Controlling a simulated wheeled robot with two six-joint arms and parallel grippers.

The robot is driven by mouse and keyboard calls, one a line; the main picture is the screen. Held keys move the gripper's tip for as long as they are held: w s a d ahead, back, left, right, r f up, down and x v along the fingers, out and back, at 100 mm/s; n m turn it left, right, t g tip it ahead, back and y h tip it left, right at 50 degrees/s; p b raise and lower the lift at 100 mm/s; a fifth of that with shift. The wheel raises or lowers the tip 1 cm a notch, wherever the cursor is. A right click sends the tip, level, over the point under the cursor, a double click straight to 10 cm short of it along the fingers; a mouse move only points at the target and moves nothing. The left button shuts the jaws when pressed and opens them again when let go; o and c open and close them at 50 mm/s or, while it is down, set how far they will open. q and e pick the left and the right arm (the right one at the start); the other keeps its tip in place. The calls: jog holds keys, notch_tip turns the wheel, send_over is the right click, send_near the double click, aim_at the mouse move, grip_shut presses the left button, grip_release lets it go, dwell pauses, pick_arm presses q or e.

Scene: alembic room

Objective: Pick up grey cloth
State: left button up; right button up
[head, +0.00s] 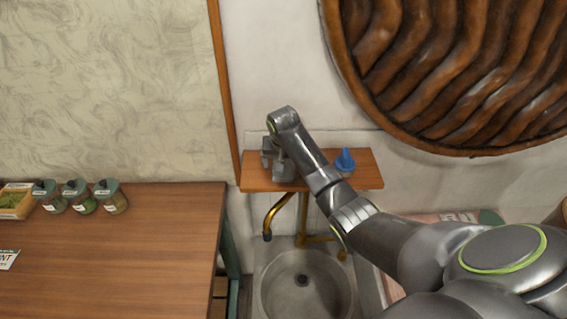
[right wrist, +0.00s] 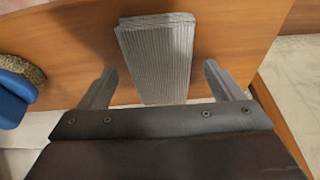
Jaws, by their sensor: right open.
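The grey cloth (right wrist: 158,55) is a ribbed, folded piece lying on a small wooden shelf (right wrist: 75,50), as the right wrist view shows. My right gripper (right wrist: 159,75) is open, with one finger on each side of the cloth and a gap to both. In the head view my right gripper (head: 278,164) is over the left part of the shelf (head: 366,170). There I cannot tell the cloth apart from the grey gripper. My left gripper is in neither view.
A blue object (head: 345,160) stands on the shelf to the right of my gripper. A brass tap (head: 275,212) and a stone basin (head: 305,285) are below the shelf. A wooden table (head: 130,250) with several jars (head: 80,197) is at the left. The wall is close behind.

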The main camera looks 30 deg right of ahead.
jog(key=shift+f, duration=0.3)
jog(key=shift+c, duration=0.2)
jog(key=c, duration=1)
jog(key=shift+r, duration=0.1)
